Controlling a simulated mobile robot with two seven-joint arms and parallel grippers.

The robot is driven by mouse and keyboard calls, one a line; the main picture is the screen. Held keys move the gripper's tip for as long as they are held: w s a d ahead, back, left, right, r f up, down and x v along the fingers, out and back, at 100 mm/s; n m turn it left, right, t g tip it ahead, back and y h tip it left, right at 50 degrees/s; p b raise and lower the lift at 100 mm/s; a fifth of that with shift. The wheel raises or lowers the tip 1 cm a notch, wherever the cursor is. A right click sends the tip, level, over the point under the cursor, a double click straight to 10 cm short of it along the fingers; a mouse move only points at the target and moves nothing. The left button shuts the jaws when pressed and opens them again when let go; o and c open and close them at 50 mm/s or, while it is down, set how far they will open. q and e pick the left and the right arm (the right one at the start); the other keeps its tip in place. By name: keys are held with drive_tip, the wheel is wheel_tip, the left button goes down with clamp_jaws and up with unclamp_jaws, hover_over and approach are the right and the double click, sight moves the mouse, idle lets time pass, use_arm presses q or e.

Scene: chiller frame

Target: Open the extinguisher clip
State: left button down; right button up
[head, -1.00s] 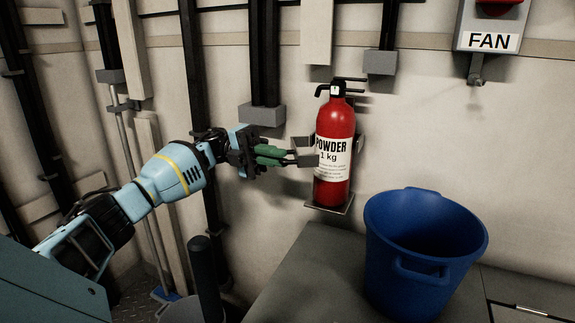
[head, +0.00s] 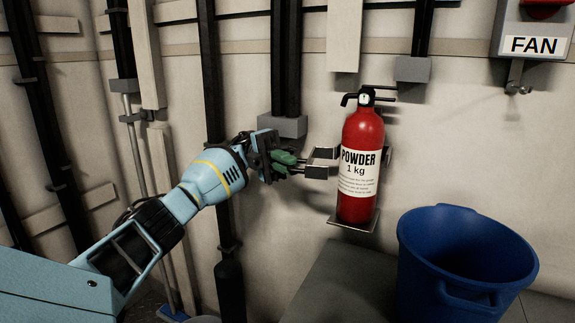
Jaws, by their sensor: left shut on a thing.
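The red fire extinguisher (head: 361,205), with a white "POWDER 1 kg" label, stands upright on a small wall shelf (head: 353,224). The grey metal clip (head: 321,172) sticks out to the left of the extinguisher, with two prongs and a thin tab at its left end. My left gripper (head: 292,163), with green fingers, is shut on the clip's tab, left of the extinguisher. The fingers partly hide the tab. The back of the clip behind the extinguisher is mostly hidden. My right gripper is not in view.
Dark vertical channels with grey end boxes (head: 283,126) run down the wall above my gripper. A FAN switch box (head: 533,35) hangs at the upper right.

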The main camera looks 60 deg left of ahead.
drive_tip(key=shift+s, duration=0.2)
use_arm(q)
drive_tip(key=c, duration=1.5)
unclamp_jaws()
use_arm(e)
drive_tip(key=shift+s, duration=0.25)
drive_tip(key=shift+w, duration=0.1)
